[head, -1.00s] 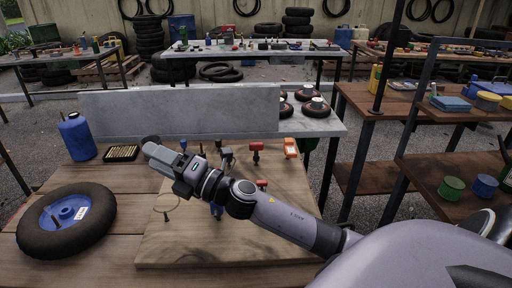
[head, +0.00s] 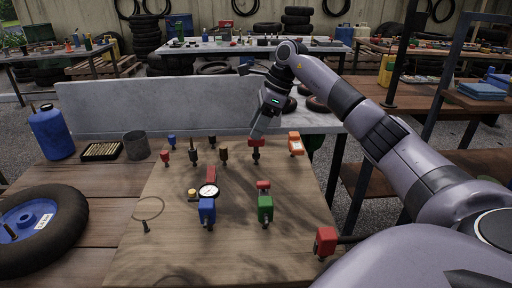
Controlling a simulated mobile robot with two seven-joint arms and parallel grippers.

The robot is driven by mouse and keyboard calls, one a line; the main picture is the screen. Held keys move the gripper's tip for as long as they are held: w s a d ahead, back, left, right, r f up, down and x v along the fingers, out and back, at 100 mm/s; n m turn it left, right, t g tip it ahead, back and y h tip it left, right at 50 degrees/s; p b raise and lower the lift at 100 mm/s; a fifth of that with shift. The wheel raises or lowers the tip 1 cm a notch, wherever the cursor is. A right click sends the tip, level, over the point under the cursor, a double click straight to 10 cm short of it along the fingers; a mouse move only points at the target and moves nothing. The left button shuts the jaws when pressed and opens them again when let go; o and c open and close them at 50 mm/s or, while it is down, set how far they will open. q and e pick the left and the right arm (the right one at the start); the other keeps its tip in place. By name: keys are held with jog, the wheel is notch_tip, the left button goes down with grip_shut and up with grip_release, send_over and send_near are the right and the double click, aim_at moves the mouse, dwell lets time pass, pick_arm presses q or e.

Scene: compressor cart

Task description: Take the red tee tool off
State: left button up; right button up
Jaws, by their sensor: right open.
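A red tee tool (head: 256,143) with a dark stem stands upright at the far side of the wooden board (head: 180,222). My right gripper (head: 258,134) points down at its red top from above, with the fingertips at or just above it. The jaws are open, but I cannot tell whether the fingers straddle the red top. Another red block with a black bar (head: 326,240) is at the board's front right; part of it is behind my arm. My left gripper is out of view.
An orange device (head: 295,144) stands just right of the red tee tool. Small brown tools (head: 223,155) stand to its left. A blue gauge tool (head: 207,210) and a green tool (head: 265,209) stand nearer. A grey upright panel (head: 160,107) rises behind.

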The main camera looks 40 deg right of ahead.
aim_at(255, 145)
jog(key=shift+s+d+f, duration=0.15)
jog(key=shift+d, duration=0.2)
jog(key=x, duration=0.4)
jog(key=d+x, duration=0.1)
jog(key=shift+s+a+f+b, duration=0.1)
jog(key=shift+a+f+b, duration=0.15)
jog(key=shift+f, duration=0.3)
jog(key=shift+a+f, duration=0.1)
jog(key=shift+f, duration=0.35)
grip_shut()
